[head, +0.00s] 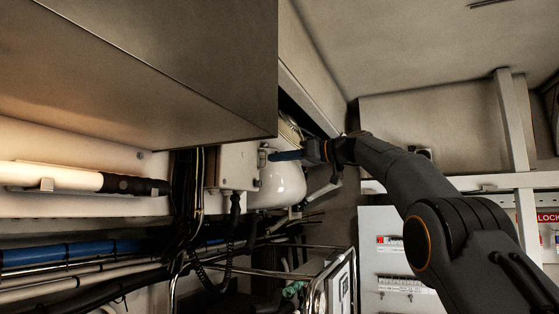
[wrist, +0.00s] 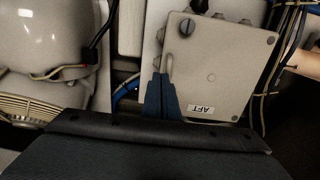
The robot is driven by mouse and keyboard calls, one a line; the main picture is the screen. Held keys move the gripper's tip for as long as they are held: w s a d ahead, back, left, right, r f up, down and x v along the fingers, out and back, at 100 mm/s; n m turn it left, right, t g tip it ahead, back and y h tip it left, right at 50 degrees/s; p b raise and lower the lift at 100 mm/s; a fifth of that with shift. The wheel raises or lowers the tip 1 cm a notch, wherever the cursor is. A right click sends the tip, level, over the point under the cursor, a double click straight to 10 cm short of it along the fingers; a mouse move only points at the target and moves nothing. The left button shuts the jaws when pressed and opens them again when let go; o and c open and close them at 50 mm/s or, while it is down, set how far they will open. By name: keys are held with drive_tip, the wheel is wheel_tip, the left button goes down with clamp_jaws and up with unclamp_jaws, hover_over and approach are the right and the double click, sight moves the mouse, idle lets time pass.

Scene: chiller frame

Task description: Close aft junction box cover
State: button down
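The aft junction box is a pale grey box (head: 238,165) on the wall, left of my gripper in the head view. In the wrist view its cover (wrist: 225,75) fills the upper right, with an upside-down "AFT" label and dark screws. My gripper (head: 272,156) points left at the box. In the wrist view its blue fingers (wrist: 161,78) are together, by the cover's left edge and just below the loop. I cannot tell whether they touch it, or whether the cover sits flush.
A white rounded vessel (head: 279,186) hangs just below my gripper. A large metal housing (head: 150,60) overhangs the upper left. Dark cables (head: 187,190) run down left of the box. Pipes (head: 80,270) and a metal rail frame (head: 315,290) lie below.

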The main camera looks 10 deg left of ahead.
drive_tip(key=d+b, duration=0.2)
drive_tip(key=d, duration=1.2)
drive_tip(key=shift+s+b, duration=0.25)
drive_tip(key=shift+b, duration=0.15)
drive_tip(key=shift+r, duration=0.1)
